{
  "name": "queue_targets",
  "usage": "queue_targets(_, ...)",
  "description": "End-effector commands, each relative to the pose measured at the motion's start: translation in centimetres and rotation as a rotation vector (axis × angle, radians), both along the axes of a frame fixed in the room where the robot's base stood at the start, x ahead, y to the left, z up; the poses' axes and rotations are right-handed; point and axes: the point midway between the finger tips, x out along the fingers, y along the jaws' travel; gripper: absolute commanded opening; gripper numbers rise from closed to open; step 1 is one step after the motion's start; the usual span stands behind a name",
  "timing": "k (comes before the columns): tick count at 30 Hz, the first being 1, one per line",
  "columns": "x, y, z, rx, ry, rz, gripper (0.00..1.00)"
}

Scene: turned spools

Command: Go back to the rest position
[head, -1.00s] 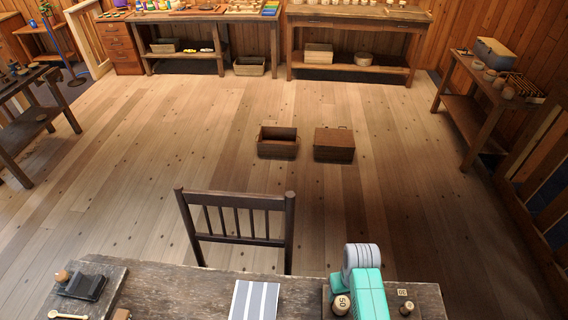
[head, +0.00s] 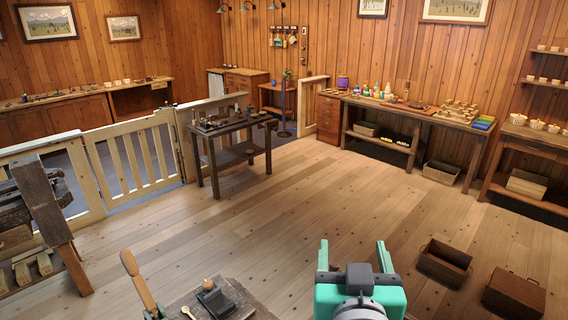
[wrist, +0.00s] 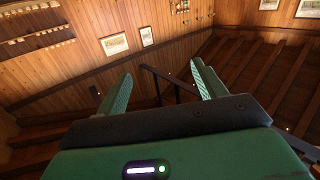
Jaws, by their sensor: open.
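My gripper (head: 356,256) is raised at the lower middle of the head view, teal with two upright fingers spread apart. It is open, with nothing between the fingers. In the wrist view the fingers (wrist: 158,92) stand apart and point toward the wood-panelled walls and the ceiling beams, with only distant room behind them. The gripper touches nothing that I can see.
Below and left is the worktable (head: 250,305) with a dark block tool (head: 217,300) on it. Two wooden boxes (head: 445,262) and (head: 515,294) sit on the floor at right. A small bench (head: 228,125) and a white gate (head: 135,155) stand at left. The mid floor is clear.

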Motion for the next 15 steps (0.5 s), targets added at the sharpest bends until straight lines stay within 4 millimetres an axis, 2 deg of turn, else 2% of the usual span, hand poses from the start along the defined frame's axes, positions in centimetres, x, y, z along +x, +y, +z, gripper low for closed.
queue_targets(1, -1.3, 2.8, 3.4, -0.012, -0.097, 0.04, 0.7)
queue_targets(3, -3.9, 6.3, 8.1, -0.022, -0.242, 0.091, 0.7)
queue_targets(5, -6.8, 9.0, 11.9, -0.024, -0.368, 0.135, 0.7)
queue_targets(6, -9.1, 10.7, 14.3, -0.023, -0.452, 0.164, 0.7)
queue_targets(8, -12.9, 13.0, 17.6, -0.016, -0.579, 0.207, 0.7)
queue_targets(9, -15.7, 14.3, 19.6, -0.009, -0.665, 0.235, 0.7)
queue_targets(10, -15.7, 14.2, 23.3, -0.007, -0.67, 0.233, 0.7)
queue_targets(12, -15.3, 14.0, 27.8, -0.002, -0.656, 0.23, 0.7)
queue_targets(15, -15.2, 14.0, 32.0, 0.005, -0.654, 0.235, 0.7)
